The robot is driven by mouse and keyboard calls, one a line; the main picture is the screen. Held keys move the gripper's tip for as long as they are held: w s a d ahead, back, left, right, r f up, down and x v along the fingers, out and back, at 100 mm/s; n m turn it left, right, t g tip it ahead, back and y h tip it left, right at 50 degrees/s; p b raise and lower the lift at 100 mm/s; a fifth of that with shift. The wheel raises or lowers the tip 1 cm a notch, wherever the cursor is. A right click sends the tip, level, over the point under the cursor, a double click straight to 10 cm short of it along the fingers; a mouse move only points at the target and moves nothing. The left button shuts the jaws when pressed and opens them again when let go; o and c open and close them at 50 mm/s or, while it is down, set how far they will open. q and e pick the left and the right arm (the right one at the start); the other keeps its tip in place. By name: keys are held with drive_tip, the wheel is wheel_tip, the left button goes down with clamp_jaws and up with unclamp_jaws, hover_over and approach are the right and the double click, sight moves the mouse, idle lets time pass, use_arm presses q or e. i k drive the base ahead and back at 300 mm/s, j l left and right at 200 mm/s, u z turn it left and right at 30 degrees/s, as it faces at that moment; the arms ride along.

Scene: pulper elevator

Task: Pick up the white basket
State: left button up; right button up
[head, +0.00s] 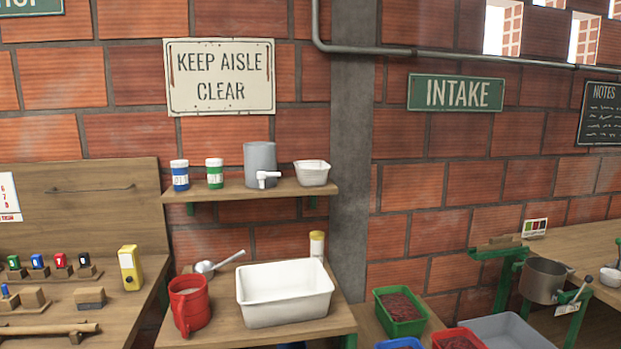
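A white rectangular basket (285,310) with a flared rim stands upright on a small wooden table (240,336) at the lower centre of the head view. It looks empty; its near wall and open inside both show. A red mug-like jug (190,300) stands just left of it. A white ladle or scoop (210,266) lies behind it to the left, and a small jar with a yellow lid (317,244) stands behind its right end. Neither of my grippers shows in this view.
A wall shelf (250,190) above holds two jars, a grey dispenser (260,163) and a small white bowl (312,172). A green tray (400,311) sits lower right. A wooden bench (60,300) stands left, and another bench (585,248) stands right.

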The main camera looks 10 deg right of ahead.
sight(309, 173)
drive_tip(key=i+l, duration=0.15)
drive_tip(key=i, duration=0.3)
drive_tip(key=i+l, duration=0.15)
drive_tip(key=i, duration=0.3)
